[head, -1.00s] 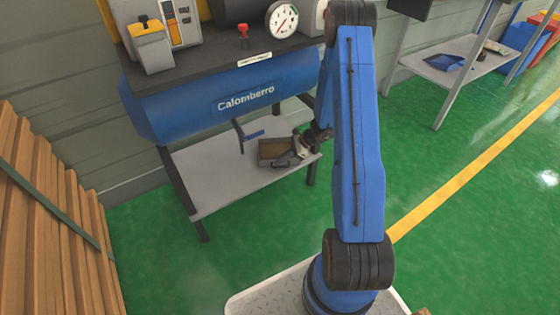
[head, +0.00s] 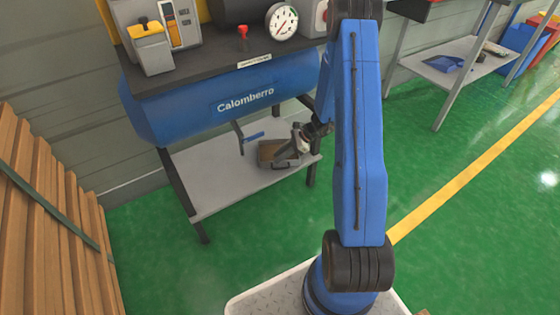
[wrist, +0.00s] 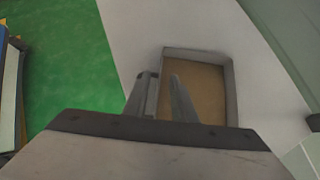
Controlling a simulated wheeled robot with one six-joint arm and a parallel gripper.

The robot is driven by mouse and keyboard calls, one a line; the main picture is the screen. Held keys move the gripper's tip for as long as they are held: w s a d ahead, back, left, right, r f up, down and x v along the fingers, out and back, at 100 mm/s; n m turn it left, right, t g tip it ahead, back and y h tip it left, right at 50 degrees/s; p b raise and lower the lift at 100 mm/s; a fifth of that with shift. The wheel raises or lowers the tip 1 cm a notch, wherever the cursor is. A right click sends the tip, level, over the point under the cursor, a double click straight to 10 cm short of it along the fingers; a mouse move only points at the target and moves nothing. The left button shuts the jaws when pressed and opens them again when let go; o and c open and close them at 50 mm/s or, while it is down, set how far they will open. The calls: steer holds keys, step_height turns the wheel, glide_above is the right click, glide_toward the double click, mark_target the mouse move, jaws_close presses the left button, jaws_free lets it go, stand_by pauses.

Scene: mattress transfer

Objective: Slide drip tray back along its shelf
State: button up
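The drip tray (head: 268,155) is a shallow tray with grey walls and a brown inside. It lies on the grey lower shelf (head: 225,180) under the blue tank, toward the right end. My gripper (head: 294,150) is at the tray's right side, partly covering it. The fingers are apart with a visible gap. One finger overlaps the inside of the tray, the other is near its left wall. Whether they touch the wall is unclear.
A blue-handled valve on a pipe (head: 253,137) stands behind the tray, under the blue tank (head: 225,105). Shelf legs stand at both ends. The shelf's left part is bare. A stack of wooden planks (head: 50,220) stands at the left.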

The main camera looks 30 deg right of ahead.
steer(key=shift+r, duration=2.95)
steer(key=shift+s, duration=0.15)
